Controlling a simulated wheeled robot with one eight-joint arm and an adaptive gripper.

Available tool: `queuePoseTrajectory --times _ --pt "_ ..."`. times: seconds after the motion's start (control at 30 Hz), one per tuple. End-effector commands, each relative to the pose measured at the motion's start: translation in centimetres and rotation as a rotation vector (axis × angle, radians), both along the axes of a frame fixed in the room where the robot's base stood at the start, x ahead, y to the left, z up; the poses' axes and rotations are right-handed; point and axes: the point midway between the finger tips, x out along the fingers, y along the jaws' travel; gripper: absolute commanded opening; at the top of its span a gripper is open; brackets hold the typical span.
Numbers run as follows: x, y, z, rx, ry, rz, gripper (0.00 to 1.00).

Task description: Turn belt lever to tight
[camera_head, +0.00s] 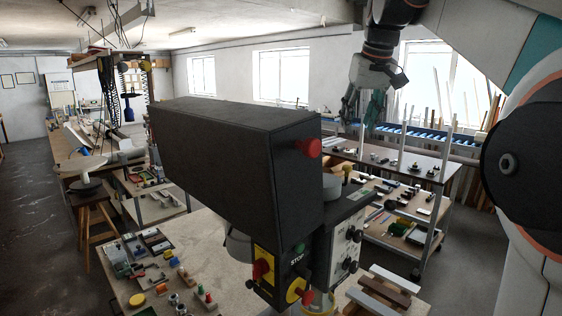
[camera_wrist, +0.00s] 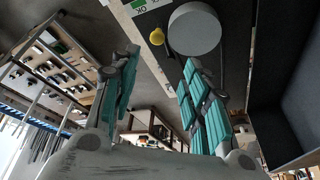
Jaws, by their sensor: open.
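The black drilling machine (camera_head: 235,150) stands on a wooden-topped bench. A red knob (camera_head: 309,147) sticks out of its upper end face. In the wrist view a yellow ball knob (camera_wrist: 156,36) sits beside a grey cylinder (camera_wrist: 194,30) on the machine's dark side; I cannot tell for sure which handle is the belt lever, or its setting. My gripper (camera_head: 361,114) hangs above and behind the machine, open and empty, apart from it. In the wrist view my teal-padded fingers (camera_wrist: 162,62) are spread, with the yellow knob beyond their tips.
The machine's front has a STOP panel (camera_head: 297,262) and a red-and-yellow switch (camera_head: 262,267). Small parts and tools crowd the bench (camera_head: 205,236). A shelf table (camera_head: 395,168) stands behind, below my gripper. The air around my gripper is clear.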

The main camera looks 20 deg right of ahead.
Motion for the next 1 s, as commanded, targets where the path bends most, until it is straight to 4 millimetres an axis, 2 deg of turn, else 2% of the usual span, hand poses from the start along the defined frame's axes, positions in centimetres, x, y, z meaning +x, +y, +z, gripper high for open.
queuePoseTrajectory --times 0.17,0.7,1.0 --pt "0.1 -0.5 -0.8 0.0 0.007 0.002 0.42" --pt "3.7 -1.4 -9.7 0.0 0.006 0.001 0.42" --pt "4.7 -1.7 -12.4 0.0 0.006 0.001 0.42"
